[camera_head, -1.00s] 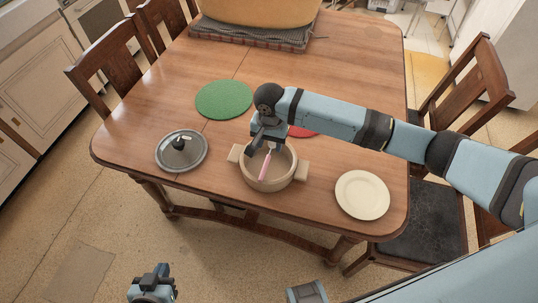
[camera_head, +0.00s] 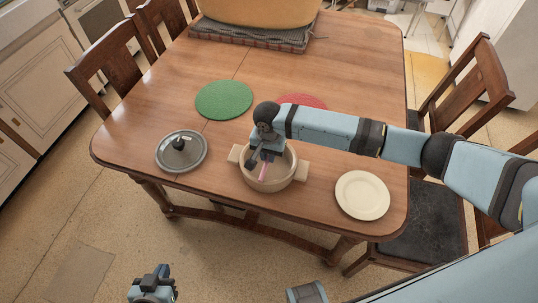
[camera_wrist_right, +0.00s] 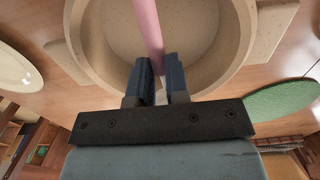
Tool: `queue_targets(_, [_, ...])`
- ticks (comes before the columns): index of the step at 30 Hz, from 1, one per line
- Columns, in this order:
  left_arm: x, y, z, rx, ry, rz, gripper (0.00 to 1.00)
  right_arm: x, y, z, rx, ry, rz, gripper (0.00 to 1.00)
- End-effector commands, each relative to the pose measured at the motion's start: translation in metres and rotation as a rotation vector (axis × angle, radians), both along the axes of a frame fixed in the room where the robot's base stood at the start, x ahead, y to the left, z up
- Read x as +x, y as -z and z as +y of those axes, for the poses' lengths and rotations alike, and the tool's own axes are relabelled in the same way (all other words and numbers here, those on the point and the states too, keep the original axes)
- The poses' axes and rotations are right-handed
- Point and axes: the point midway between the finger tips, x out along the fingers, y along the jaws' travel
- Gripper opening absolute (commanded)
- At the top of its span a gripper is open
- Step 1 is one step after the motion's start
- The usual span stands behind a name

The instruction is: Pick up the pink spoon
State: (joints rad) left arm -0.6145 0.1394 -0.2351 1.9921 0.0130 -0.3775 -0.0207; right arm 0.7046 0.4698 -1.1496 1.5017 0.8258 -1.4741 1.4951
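The pink spoon (camera_head: 264,171) stands tilted in the beige pot (camera_head: 262,186) on the table. In the right wrist view the spoon (camera_wrist_right: 148,24) runs down toward the gap between my right fingertips. My right gripper (camera_head: 260,158) reaches down into the pot, its two dark fingers a little apart. In the right wrist view the right gripper (camera_wrist_right: 161,72) shows a narrow gap, with the spoon's near end at or just beyond the fingertips. I cannot tell whether they touch it. My left gripper (camera_head: 153,283) is at the bottom edge, away from the table; its fingers are unclear.
A green mat (camera_head: 224,99) and a red mat (camera_head: 302,102) lie behind.

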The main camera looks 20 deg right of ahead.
Motion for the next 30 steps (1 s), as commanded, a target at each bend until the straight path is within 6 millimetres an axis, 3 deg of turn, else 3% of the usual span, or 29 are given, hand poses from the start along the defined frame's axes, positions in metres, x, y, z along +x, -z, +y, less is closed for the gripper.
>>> queue_targets(8, [0.0, -0.001, 0.0, 0.0, -0.001, -0.002, 0.0, 0.0, -0.002, 0.0, 0.0, 0.0, 0.0, 0.0])
queue_targets(14, [0.001, -0.003, 0.0, 0.0, -0.001, -0.002, 0.0, 0.0, -0.019, 0.001, 0.002, 0.0, -0.002, 0.0])
queue_targets(20, [0.001, -0.005, 0.0, 0.0, -0.001, -0.002, 0.0, 0.001, -0.062, 0.001, 0.004, 0.0, -0.004, 0.0])
queue_targets(30, [0.001, -0.007, 0.0, 0.0, -0.001, -0.002, 0.0, 0.001, -0.157, 0.001, 0.003, 0.0, -0.003, 0.0])
